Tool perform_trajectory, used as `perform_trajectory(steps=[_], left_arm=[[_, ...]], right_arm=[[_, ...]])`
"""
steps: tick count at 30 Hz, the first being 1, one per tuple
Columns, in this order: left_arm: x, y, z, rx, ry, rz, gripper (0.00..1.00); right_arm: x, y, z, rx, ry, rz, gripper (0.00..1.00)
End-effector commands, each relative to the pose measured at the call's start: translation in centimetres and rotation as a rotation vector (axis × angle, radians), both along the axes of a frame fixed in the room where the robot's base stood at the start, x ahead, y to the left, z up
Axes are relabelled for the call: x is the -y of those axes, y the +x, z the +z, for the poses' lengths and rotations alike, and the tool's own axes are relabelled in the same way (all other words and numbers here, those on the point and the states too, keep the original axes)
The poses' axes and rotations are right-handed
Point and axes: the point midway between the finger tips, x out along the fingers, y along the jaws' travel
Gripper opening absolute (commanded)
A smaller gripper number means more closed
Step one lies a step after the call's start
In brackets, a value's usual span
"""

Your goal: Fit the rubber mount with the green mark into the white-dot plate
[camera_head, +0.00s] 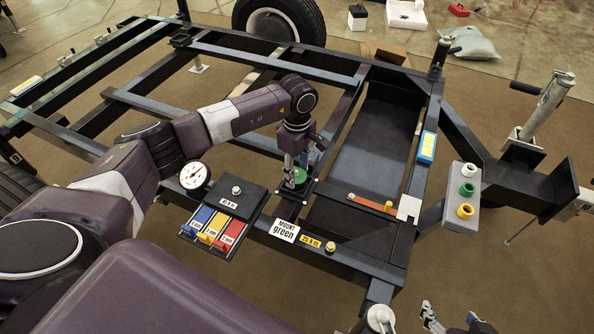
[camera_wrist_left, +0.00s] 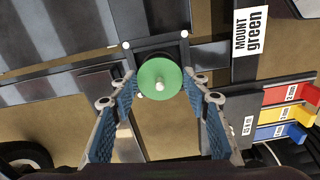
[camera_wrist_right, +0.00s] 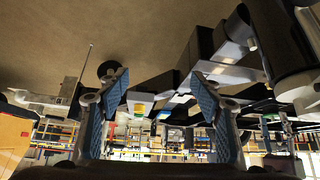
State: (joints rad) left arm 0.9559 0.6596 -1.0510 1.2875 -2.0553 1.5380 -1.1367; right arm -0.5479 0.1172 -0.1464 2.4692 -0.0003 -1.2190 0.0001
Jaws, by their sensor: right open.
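The rubber mount with the green mark (camera_wrist_left: 160,88) shows as a round green disc with a pale stud in its middle. It is at the white-dot plate (camera_wrist_left: 143,46), a dark square plate with white dots at its corners; I cannot tell how deep it sits. In the head view the green mount (camera_head: 299,177) is partly hidden by my left gripper (camera_head: 294,178). In the left wrist view my left gripper (camera_wrist_left: 160,80) is open, its fingertips on either side of the disc with small gaps. My right gripper (camera_head: 452,318) is open and empty at the bottom edge.
A "MOUNT green" label (camera_head: 284,231) lies beside the plate. Blue, yellow and red shims (camera_head: 213,228) lie in a holder to the left, near a dial gauge (camera_head: 194,175). A grey block (camera_head: 463,198) with white, green and yellow pieces stands right. The frame has open gaps.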

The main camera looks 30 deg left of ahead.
Motion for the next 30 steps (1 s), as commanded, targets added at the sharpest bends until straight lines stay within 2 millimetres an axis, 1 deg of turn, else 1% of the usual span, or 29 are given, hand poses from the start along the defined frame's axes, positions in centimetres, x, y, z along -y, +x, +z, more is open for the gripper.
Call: perform_trajectory(steps=[1, 3, 4, 13, 16, 20, 23, 26, 27, 29, 30], left_arm=[[0.0, 0.0, 0.0, 0.000, 0.000, 0.000, 0.50], [0.0, 0.0, 0.0, 0.000, 0.000, 0.001, 0.57], [0.0, 0.0, 0.0, 0.000, 0.000, 0.001, 0.59], [0.0, 0.0, 0.1, 0.000, 0.000, 0.001, 0.59], [0.0, 0.0, 0.3, 0.000, 0.000, 0.001, 0.59], [-0.1, 0.1, 2.1, 0.002, 0.001, 0.000, 0.59], [0.0, 0.1, 3.9, 0.003, 0.001, 0.000, 0.59], [-0.1, 0.1, 5.7, 0.004, 0.002, -0.001, 0.59], [-0.1, 0.1, 6.8, 0.004, 0.002, 0.000, 0.59], [0.0, 0.1, 8.1, 0.004, 0.001, 0.000, 0.59], [0.0, 0.1, 8.9, 0.003, 0.001, 0.000, 0.59]], right_arm=[[0.0, 0.0, 0.0, 0.001, 0.000, 0.000, 0.59], [0.0, 0.0, 0.0, 0.001, 0.000, 0.000, 0.59], [0.0, 0.0, 0.0, 0.001, 0.000, 0.000, 0.59], [0.0, -0.1, 0.0, -0.003, 0.000, 0.001, 0.59], [0.2, -0.6, -0.2, -0.029, -0.006, -0.001, 0.59], [1.0, -2.7, -1.2, -0.123, -0.027, -0.011, 0.59], [1.6, -4.8, -2.0, -0.210, -0.044, -0.018, 0.59], [2.3, -7.1, -2.6, -0.302, -0.063, -0.025, 0.59], [2.5, -8.0, -2.7, -0.336, -0.070, -0.028, 0.59], [2.8, -9.3, -2.8, -0.385, -0.080, -0.032, 0.59], [2.8, -9.1, -2.6, -0.380, -0.079, -0.031, 0.59]])
